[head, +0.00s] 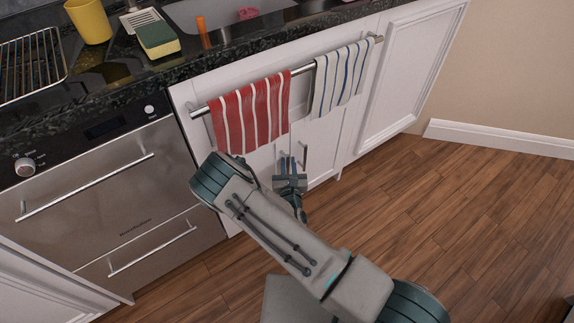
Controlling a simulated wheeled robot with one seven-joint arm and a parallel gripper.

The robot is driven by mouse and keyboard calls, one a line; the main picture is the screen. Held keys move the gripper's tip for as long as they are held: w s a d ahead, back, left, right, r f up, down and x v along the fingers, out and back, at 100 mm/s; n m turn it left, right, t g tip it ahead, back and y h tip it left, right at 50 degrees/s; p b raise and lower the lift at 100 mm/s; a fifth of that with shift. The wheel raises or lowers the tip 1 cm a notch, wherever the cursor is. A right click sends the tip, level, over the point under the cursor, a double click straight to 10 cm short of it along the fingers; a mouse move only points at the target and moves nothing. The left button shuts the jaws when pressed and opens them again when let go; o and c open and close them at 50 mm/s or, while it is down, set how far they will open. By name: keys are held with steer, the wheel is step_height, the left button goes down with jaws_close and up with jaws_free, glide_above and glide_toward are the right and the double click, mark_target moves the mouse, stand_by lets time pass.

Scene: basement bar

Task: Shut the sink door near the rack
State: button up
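The white sink cabinet (322,160) stands under the sink, with a towel rail (301,71) across its front. Its lower front has doors with upright metal handles; one handle (305,155) shows just right of my gripper. The door on the left is largely hidden by the red striped towel and my arm, so I cannot tell whether it is fully shut or ajar. My gripper (290,167) is in front of the doors, below the towels, with its fingers toward the cabinet. The fingers are small and dark, so their opening is unclear, as is any contact with the door.
A red striped towel (251,115) and a blue striped towel (342,77) hang from the rail. A wire rack (32,68), a yellow cup (89,21) and a sponge (158,39) are on the counter. Wood floor is clear at right.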

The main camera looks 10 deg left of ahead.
steer(key=shift+a, duration=0.3)
steer(key=shift+s, duration=0.1)
steer(key=shift+s, duration=0.25)
steer(key=s+d+p, duration=0.2)
steer(key=s, duration=1.1)
steer(key=shift+d, duration=0.35)
